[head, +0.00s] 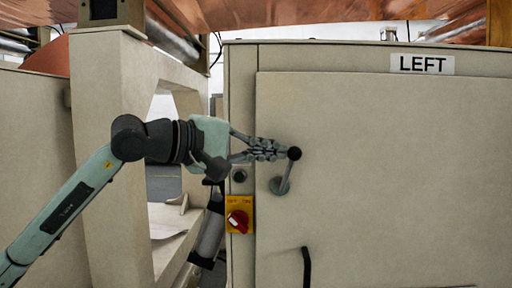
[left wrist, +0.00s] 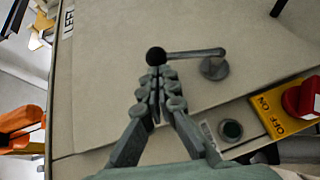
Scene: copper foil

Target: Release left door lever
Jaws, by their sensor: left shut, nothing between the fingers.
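The left door lever (head: 285,171) is a grey arm with a black ball knob at its upper end, on the beige cabinet door (head: 390,180) marked LEFT. In the head view it stands tilted, its knob up and to the right of its pivot. My left gripper (head: 276,151) is shut with its fingertips at the knob; I cannot tell if they touch. In the left wrist view, the left gripper (left wrist: 157,72) has its fingers together just below the knob of the lever (left wrist: 195,53), with nothing seen between them. My right gripper is not in view.
A yellow plate with a red rotary switch (head: 238,218) sits on the cabinet frame below my left gripper. A black handle (head: 306,267) is on the door lower down. A beige frame post (head: 105,130) stands left of the cabinet. Copper foil (head: 270,14) spans above.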

